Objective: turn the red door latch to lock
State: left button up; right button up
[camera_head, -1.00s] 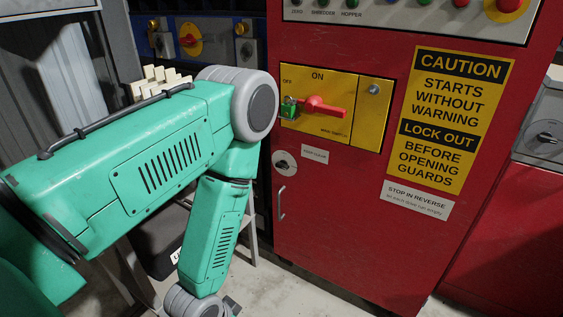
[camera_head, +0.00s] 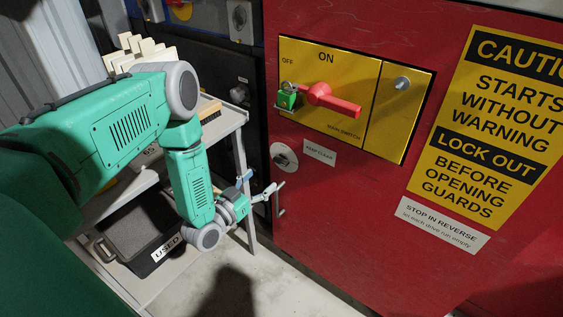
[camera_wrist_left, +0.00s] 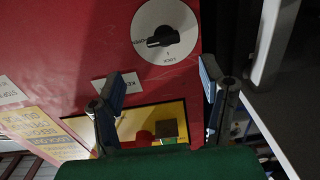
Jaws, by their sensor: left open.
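The red door (camera_head: 330,215) is shut. Its latch is a black knob on a round white dial (camera_head: 284,156), low on the door's left side. In the left wrist view the latch knob (camera_wrist_left: 163,37) lies nearly sideways. One end is by a word that looks like OPEN; LOCK seems to be printed at the dial's lower edge. My left gripper (camera_head: 264,186) is open and empty, below and left of the dial, near the door handle (camera_head: 279,201). In the left wrist view its spread fingers (camera_wrist_left: 161,84) are apart from the knob. My right gripper is not in view.
A yellow switch panel (camera_head: 375,130) with a red lever (camera_head: 333,100) and a green padlock (camera_head: 288,98) is above the dial. A shelf with a black bin (camera_head: 140,232) marked USED stands left. A caution sign (camera_head: 490,120) is right. Floor below is clear.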

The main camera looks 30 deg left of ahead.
aim_at(279, 160)
pick_arm(q)
jog(key=w, duration=0.3)
jog(key=w+b, duration=0.1)
jog(key=w, duration=0.5)
jog(key=shift+w+f+b, duration=0.15)
jog(key=shift+f+b, duration=0.1)
jog(key=shift+b, duration=0.05)
jog(key=shift+w+d+r, duration=0.1)
jog(key=shift+w+d, duration=0.2)
jog(key=shift+w, duration=0.1)
jog(key=shift+a, duration=0.1)
jog(key=shift+a, duration=0.15)
jog(key=c, duration=1.2)
